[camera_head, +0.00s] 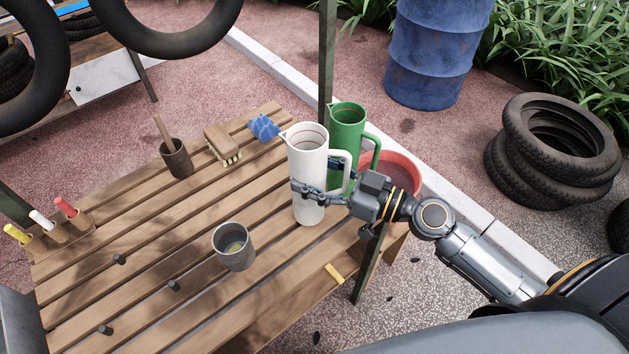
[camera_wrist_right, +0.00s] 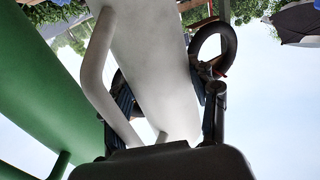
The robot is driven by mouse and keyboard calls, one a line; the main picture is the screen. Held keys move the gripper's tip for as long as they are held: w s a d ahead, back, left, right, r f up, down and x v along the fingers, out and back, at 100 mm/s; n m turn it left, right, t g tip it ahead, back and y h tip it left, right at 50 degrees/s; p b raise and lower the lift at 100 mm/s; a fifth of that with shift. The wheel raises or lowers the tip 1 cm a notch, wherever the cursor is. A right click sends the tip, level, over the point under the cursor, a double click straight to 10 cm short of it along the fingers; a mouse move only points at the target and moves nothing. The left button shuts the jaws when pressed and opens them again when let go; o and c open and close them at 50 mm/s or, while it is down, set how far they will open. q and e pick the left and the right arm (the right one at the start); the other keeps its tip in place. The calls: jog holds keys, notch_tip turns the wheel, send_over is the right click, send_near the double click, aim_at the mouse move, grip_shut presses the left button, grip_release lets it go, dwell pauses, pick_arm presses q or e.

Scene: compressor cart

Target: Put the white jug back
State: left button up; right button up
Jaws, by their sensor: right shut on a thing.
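The white jug (camera_head: 308,160) is upright at the right end of the slatted wooden table (camera_head: 150,255). My right gripper (camera_head: 310,192) is shut around the jug's body from the right, below the middle; I cannot tell whether the jug's base touches the slats. The jug's body (camera_wrist_right: 158,60) and its handle also show in the right wrist view, between the fingers of my right gripper (camera_wrist_right: 165,100). A green jug (camera_head: 347,135) stands just behind and right of the white one, partly hidden by it. My left gripper is not in view.
A grey cup (camera_head: 234,247) stands near the table's front. A brush (camera_head: 222,145), a blue cloth (camera_head: 263,127) and a brown pot with a stick (camera_head: 176,158) are at the back. A red tub (camera_head: 400,172) is beyond the right edge. Several small dark pegs stick up from the slats.

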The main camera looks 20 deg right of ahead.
aim_at(323, 188)
jog(key=shift+f, duration=1.4)
jog(key=shift+f+b, duration=0.2)
jog(key=shift+b, duration=0.15)
jog(key=o, duration=1.6)
jog(key=shift+s+r, duration=0.1)
